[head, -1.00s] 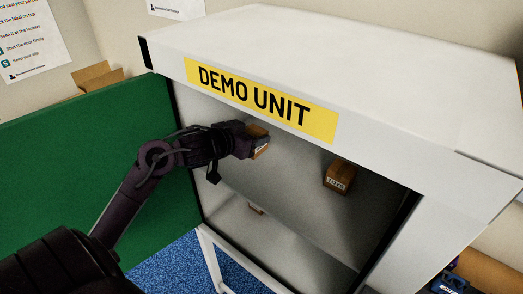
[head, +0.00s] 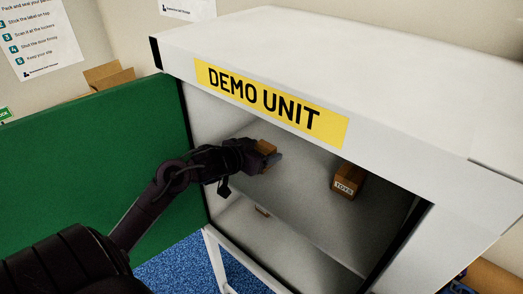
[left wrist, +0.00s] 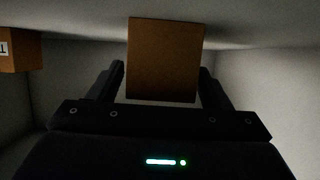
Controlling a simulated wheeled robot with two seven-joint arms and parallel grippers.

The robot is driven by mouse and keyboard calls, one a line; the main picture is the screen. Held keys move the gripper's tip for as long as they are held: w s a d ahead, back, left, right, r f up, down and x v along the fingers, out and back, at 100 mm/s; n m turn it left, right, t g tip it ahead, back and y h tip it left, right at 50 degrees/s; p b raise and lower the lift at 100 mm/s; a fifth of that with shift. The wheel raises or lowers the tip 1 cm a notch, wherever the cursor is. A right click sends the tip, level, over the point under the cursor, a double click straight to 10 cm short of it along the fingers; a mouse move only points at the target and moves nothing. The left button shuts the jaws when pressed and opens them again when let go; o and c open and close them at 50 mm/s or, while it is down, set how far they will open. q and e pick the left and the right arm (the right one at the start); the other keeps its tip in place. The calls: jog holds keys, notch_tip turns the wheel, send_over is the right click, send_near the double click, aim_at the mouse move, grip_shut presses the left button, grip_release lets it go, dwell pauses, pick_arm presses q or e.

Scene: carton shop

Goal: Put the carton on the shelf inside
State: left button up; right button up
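A small brown carton (head: 265,147) is inside the white cabinet marked DEMO UNIT, toward the left side of the opening. My left gripper (head: 271,158) reaches in through the open front and is shut on the carton. In the left wrist view the carton (left wrist: 165,60) sits between the two fingers (left wrist: 162,84), which lie close along its sides. The cabinet's upper shelf (head: 300,180) is below and around the carton. I cannot tell whether the carton touches the shelf. My right gripper is not in view.
Another brown carton labelled TOYS (head: 348,181) stands on the same shelf to the right, with bare shelf between. The green door (head: 95,175) stands open at the left. The cabinet's yellow-labelled top edge (head: 270,103) overhangs the opening. A small brown item (head: 262,211) shows below the shelf.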

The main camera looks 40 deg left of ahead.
pick_arm(q)
jog(key=shift+r, duration=0.15)
jog(key=d+v, duration=0.1)
jog(key=v, duration=1.1)
jog(key=shift+a+b, duration=0.3)
jog(key=shift+a, duration=0.15)
